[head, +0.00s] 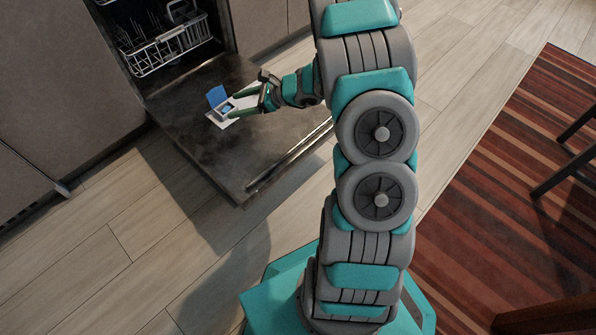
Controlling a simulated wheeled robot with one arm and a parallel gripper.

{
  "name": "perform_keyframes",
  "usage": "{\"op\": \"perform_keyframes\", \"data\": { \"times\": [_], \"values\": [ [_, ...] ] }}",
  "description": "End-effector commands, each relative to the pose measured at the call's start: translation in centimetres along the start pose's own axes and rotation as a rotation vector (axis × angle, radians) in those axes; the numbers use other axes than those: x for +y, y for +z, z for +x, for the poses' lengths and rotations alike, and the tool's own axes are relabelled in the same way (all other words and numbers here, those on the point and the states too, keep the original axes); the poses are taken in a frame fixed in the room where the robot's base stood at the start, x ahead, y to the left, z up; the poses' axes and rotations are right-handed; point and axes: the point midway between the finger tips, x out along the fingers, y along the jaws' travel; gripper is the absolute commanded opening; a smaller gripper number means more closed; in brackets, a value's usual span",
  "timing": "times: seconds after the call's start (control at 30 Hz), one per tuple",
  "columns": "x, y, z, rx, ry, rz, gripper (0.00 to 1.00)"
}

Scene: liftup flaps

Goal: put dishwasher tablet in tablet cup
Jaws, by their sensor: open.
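The tablet cup (214,119) is a small pale dispenser set in the dark inner face of the lowered dishwasher door, with its blue flap (216,95) standing open. A small blue shape, which looks like the dishwasher tablet (226,108), shows in the cup's opening; it is too small to tell exactly how it sits. My gripper (235,104) reaches in from the right, low over the door, its two green fingers apart on either side of the cup's right part. It appears to hold nothing. Contact between fingers and cup cannot be made out.
The dishwasher door (195,150) lies open and flat, with a wire rack (172,50) inside the machine behind it. Cabinets flank it. The wood floor (130,225) is clear at left. A striped rug (490,200) and dark furniture legs are at right.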

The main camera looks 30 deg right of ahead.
Motion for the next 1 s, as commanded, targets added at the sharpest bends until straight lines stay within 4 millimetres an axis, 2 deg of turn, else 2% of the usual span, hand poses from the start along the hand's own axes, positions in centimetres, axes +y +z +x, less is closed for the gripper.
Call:
{"op": "perform_keyframes", "data": {
  "times": [0.03,0.2,0.4,0.57,0.7,0.8,1.0],
  "values": [
    [1.9,2.3,-0.1,0.007,0.056,-0.072,0.73],
    [9.1,7.3,-1.3,0.037,0.260,-0.298,0.73],
    [17.6,11.0,-4.4,0.080,0.493,-0.569,0.73],
    [23.6,12.4,-8.0,0.120,0.675,-0.787,0.73],
    [28.0,12.5,-11.9,0.165,0.830,-0.982,0.73],
    [30.6,12.2,-14.9,0.199,0.939,-1.119,0.73],
    [33.6,10.8,-21.2,0.290,1.144,-1.397,0.73]
  ]
}}
